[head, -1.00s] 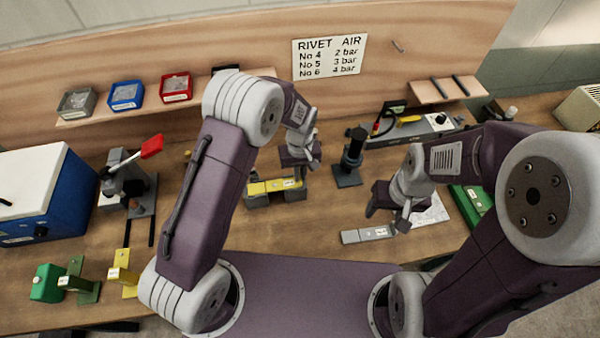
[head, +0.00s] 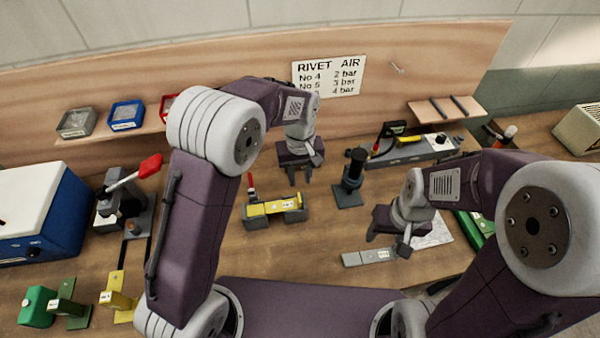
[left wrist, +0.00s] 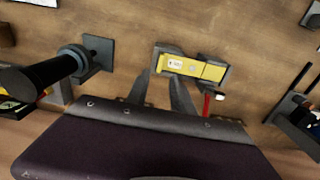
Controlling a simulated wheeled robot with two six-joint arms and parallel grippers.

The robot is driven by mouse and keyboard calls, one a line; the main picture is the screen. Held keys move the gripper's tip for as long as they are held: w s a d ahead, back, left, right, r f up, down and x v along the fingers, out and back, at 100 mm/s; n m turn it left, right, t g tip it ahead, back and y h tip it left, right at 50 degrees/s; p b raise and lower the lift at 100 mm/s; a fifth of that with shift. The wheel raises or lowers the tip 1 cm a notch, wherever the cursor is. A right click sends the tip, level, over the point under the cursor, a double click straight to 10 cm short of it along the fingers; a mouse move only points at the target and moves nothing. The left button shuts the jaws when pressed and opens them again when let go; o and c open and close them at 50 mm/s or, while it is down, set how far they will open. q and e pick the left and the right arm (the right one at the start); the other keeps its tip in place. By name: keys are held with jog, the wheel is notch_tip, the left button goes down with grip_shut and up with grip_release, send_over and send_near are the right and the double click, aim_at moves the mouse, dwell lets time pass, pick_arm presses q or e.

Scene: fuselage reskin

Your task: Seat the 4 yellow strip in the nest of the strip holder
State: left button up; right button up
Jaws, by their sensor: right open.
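The yellow strip (head: 272,208) lies along the top of the dark grey strip holder (head: 296,216) on the bench. In the left wrist view the yellow strip (left wrist: 192,66) sits between the holder's grey end pieces (left wrist: 225,58); I cannot tell whether it is fully down. My left gripper (head: 301,179) is open and empty, above and behind the holder's right end. Its two fingers show apart in the left wrist view (left wrist: 160,92). My right gripper (head: 388,242) is open near a grey labelled strip (head: 368,257) on the right.
A black cylinder on a stand (head: 352,178) is right of the holder. A red-handled tool (head: 251,187) is just behind the holder. A red-levered press (head: 125,200) and a blue box (head: 45,215) stand left. Bare bench surrounds the holder's front.

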pick_arm(q)
notch_tip(320, 180, up, 3)
jog(key=shift+r, duration=0.1)
jog(key=s+a+f+m+b, duration=0.1)
jog(key=s+a+f+b, duration=0.1)
jog(key=s+a+f, duration=0.2)
jog(key=s+a+f+m+t+b, duration=0.1)
jog(key=s+a+f, duration=0.3)
jog(key=s+a, duration=0.5)
jog(key=shift+s+a+m+b, duration=0.35)
jog(key=shift+s+m+b, duration=0.15)
jog(key=shift+s, duration=0.6)
